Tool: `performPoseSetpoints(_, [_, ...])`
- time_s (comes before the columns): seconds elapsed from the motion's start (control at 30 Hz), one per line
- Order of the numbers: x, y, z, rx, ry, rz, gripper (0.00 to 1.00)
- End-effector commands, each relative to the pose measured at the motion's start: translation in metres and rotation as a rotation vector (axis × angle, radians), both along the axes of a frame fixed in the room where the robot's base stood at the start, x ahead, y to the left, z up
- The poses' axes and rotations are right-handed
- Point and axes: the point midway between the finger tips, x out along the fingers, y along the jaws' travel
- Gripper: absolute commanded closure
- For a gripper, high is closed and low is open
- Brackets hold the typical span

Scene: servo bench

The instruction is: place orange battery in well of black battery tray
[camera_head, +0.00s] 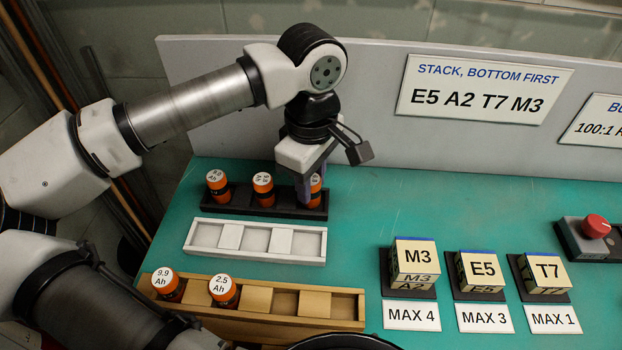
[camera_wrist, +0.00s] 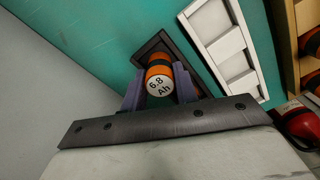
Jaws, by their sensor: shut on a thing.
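The black battery tray (camera_head: 240,208) lies at the back left of the green bench. Two orange batteries stand in it, one at the left (camera_head: 218,190) and one in the middle (camera_head: 264,192). My gripper (camera_head: 310,190) is over the tray's right end, shut on a third orange battery (camera_head: 316,188). In the wrist view this battery (camera_wrist: 158,82) shows a white top marked 6.8 Ah between the fingers (camera_wrist: 158,90). The black tray (camera_wrist: 150,46) shows just beyond it. Whether the battery's base rests on the well floor is hidden.
An empty white tray (camera_head: 211,251) lies in front of the black one. A wooden tray (camera_head: 345,308) holds orange batteries marked 9.9 (camera_head: 167,284) and 2.5 (camera_head: 223,291). Lettered blocks (camera_head: 415,262) stand on pads at the right, near a red button (camera_head: 596,226). A grey panel (camera_head: 380,75) stands behind.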

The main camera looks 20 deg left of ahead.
Motion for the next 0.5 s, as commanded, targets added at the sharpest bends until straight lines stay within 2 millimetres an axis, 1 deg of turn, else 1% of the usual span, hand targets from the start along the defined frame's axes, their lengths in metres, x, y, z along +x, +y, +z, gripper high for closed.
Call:
performPoseSetpoints(0.07, [-0.0001,0.0,-0.0053,0.0,-0.001,0.0,0.96])
performPoseSetpoints(0.27, [0.0001,0.0001,-0.0053,0.0,-0.002,0.001,0.96])
performPoseSetpoints(0.43, [0.0001,0.0001,-0.0102,0.001,-0.001,0.001,0.96])
performPoseSetpoints(0.47, [0.0001,0.0001,-0.0085,0.001,-0.001,0.001,0.67])
performPoseSetpoints(0.5, [0.0,0.0001,-0.0082,0.001,-0.001,0.001,0.61])
